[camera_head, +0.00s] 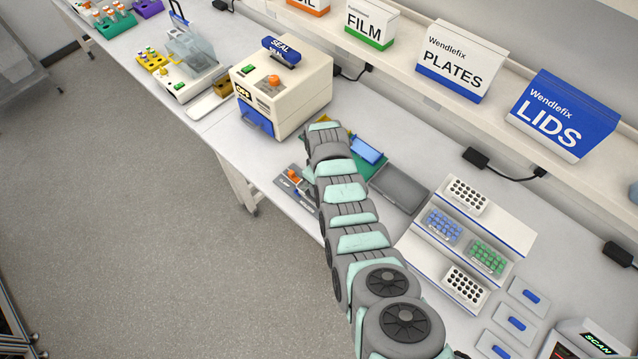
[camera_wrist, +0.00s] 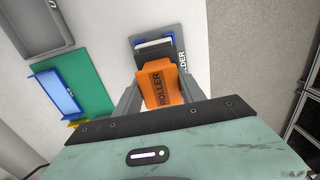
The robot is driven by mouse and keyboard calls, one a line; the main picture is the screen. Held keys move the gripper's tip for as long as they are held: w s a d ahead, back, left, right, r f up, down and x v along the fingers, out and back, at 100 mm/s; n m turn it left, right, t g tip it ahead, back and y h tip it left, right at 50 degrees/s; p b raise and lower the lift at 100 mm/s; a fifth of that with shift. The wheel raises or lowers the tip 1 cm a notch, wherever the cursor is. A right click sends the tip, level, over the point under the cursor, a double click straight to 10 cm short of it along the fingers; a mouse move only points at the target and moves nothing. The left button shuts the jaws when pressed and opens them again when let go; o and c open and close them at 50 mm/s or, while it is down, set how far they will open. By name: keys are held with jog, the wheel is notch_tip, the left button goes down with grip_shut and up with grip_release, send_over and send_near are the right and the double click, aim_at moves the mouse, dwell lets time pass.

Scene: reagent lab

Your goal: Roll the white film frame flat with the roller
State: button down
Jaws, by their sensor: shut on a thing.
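The orange roller (camera_wrist: 160,88), marked ROLLER, sits between the two fingers of my gripper (camera_wrist: 157,76) in the wrist view. My gripper is shut on it. Just beyond it is a grey holder plate (camera_wrist: 181,50) with blue ends, partly hidden by the roller. I cannot tell whether the roller still touches the holder. In the head view a bit of the orange roller (camera_head: 293,175) shows left of my arm, which hides most of the gripper. A blue frame with a light pane (camera_wrist: 60,93) lies on a green mat (camera_wrist: 92,88); I cannot make out a separate white film frame.
A dark grey tray (camera_head: 398,187) lies right of the mat in the head view. The sealing machine (camera_head: 282,92) stands behind on the left. A tiered rack of vials (camera_head: 466,240) stands to the right. A shelf with labelled boxes (camera_head: 462,62) runs along the back.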

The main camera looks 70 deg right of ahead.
jog(key=shift+t+p, duration=0.4)
jog(key=shift+a+f+b, duration=0.1)
jog(key=shift+f+b, duration=0.1)
jog(key=shift+b, duration=0.25)
dwell(0.5)
jog(key=shift+r+g, duration=0.15)
jog(key=shift+g, duration=0.25)
jog(key=shift+w+b, duration=0.2)
jog(key=shift+b, duration=0.3)
jog(key=shift+w+d+b, duration=0.25)
jog(key=shift+w+b, duration=0.15)
jog(key=shift+b, duration=0.15)
jog(key=shift+w+d, duration=0.1)
jog(key=shift+w, duration=0.2)
jog(key=shift+w+b, duration=0.15)
jog(key=shift+b, duration=0.3)
jog(key=shift+w+d+b, duration=0.25)
jog(key=shift+w+b, duration=0.35)
jog(key=shift+b, duration=0.25)
jog(key=shift+w, duration=0.1)
